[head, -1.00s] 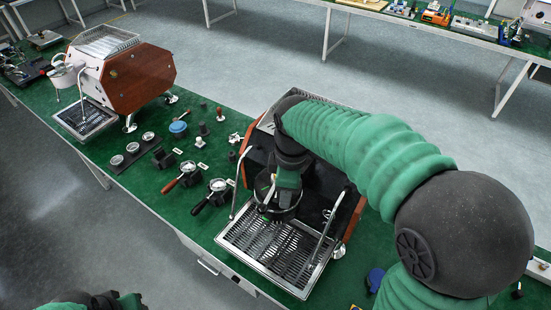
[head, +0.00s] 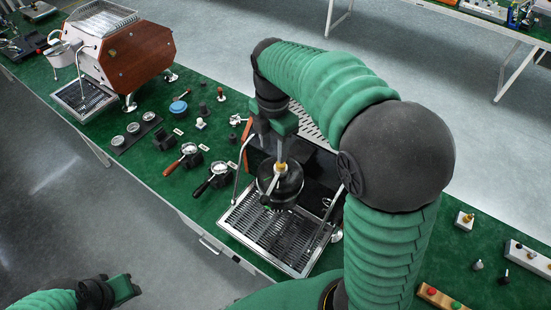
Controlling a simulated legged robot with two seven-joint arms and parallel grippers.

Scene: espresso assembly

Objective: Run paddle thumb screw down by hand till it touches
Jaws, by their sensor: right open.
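The near espresso machine has wood side panels (head: 249,150) and a round black group head (head: 287,190) above its drip tray. On top of the group head is a small brass-coloured piece (head: 281,167) with a pale lever running down toward the front. It may be the paddle's thumb screw, but it is too small to be sure. My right gripper (head: 281,152) points down just above this piece, open. Its fingers are partly hidden and I cannot tell whether they touch it. My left gripper (head: 130,289) is at the lower left over the floor, away from the machine; its jaws are unclear.
Two portafilters (head: 212,178) lie on stands left of the machine. Several baskets (head: 133,128) and small tools, including a blue-topped one (head: 179,107), stand beyond. A steam wand (head: 243,150) rises at the machine's left. A second machine (head: 125,58) stands at the far left.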

